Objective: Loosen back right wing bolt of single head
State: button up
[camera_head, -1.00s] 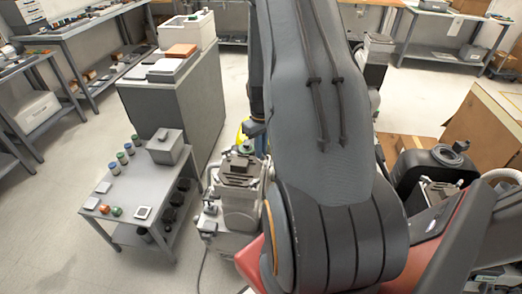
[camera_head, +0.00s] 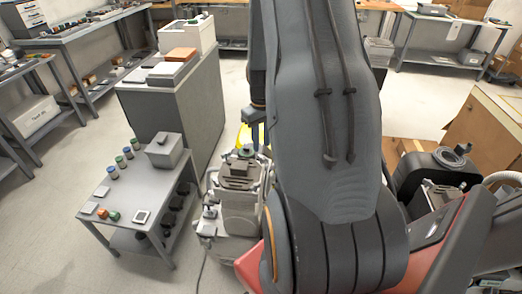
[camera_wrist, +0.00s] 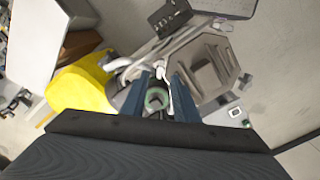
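The grey compressor (camera_head: 238,190) stands on the floor left of my arm in the head view. Its ribbed grey head (camera_wrist: 208,65) shows to the right of the fingers in the wrist view. A round green-rimmed part (camera_wrist: 157,97), possibly a wing bolt's top, lies between the fingers in the wrist view. A green spot also shows at the back of the head in the head view (camera_head: 247,152). My gripper (camera_wrist: 158,88) points down with its two dark blue fingers apart, on either side of the green-rimmed part. I cannot tell whether they touch it.
A yellow object (camera_wrist: 82,88) lies left of the fingers, partly hidden. A low grey table (camera_head: 120,200) with jars and a box stands left of the compressor. A tall grey cabinet (camera_head: 185,115) stands behind. A black tank (camera_head: 435,172) is at the right.

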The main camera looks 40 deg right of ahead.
jog(key=shift+r, duration=1.1)
jog(key=s+a+r, duration=0.1)
jog(key=a+r, duration=0.2)
jog(key=a, duration=0.5)
jog(key=s+a+r, duration=0.1)
jog(key=a+r, duration=0.3)
jog(key=a, duration=0.4)
jog(key=s+a+r, duration=0.1)
jog(key=s+a, duration=0.3)
jog(key=a, duration=0.2)
jog(key=s+a+r+t, duration=0.1)
jog(key=s+a+r, duration=0.1)
jog(key=s+a, duration=0.2)
jog(key=shift+a+r+n, duration=0.25)
jog(key=shift+a+n, duration=0.15)
jog(key=shift+a, duration=0.85)
